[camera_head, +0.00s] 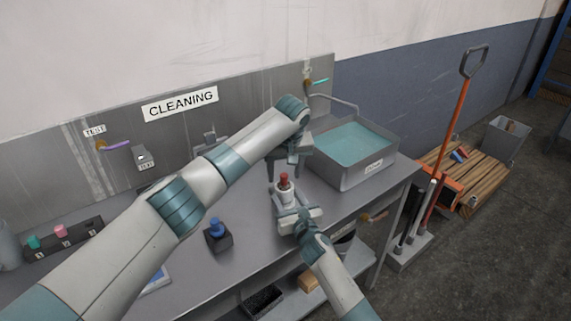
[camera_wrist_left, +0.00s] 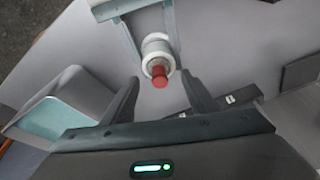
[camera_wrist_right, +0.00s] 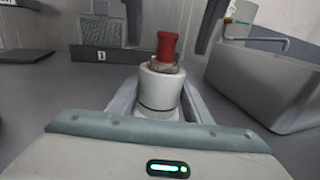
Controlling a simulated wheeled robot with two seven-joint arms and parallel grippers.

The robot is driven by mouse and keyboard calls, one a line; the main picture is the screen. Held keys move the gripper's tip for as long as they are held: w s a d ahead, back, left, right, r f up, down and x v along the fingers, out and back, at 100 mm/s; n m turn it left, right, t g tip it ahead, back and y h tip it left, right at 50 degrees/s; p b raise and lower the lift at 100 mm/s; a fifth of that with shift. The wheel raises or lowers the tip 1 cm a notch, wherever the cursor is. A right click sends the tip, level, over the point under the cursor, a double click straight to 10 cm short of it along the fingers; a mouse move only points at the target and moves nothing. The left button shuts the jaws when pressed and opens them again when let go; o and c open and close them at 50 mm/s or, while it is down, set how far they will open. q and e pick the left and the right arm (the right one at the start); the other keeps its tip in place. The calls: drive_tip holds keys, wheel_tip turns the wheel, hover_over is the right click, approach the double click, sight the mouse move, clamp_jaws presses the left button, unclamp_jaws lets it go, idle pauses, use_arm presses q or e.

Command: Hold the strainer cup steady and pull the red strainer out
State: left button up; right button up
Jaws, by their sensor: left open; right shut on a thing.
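The strainer cup is a white cylinder (camera_wrist_right: 160,92) standing upright on the table; it also shows in the head view (camera_head: 285,196) and the left wrist view (camera_wrist_left: 156,47). The red strainer (camera_wrist_right: 167,46) sits in its top and also shows in the head view (camera_head: 284,180) and the left wrist view (camera_wrist_left: 159,76). My right gripper (camera_head: 295,215) is shut on the cup, with a finger on each side. My left gripper (camera_wrist_left: 160,85) is open above the cup, pointing down, with its fingers on either side of the red strainer and apart from it.
A grey basin of teal water (camera_head: 350,150) with a faucet stands right of the cup. A blue-topped item in a dark holder (camera_head: 217,234) stands to the left. A numbered dark rack (camera_head: 62,240) is at the far left. The table between is mostly clear.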

use_arm(q)
drive_tip(key=shift+x, duration=0.95)
drive_tip(key=shift+c, duration=0.5)
drive_tip(key=c, duration=1.1)
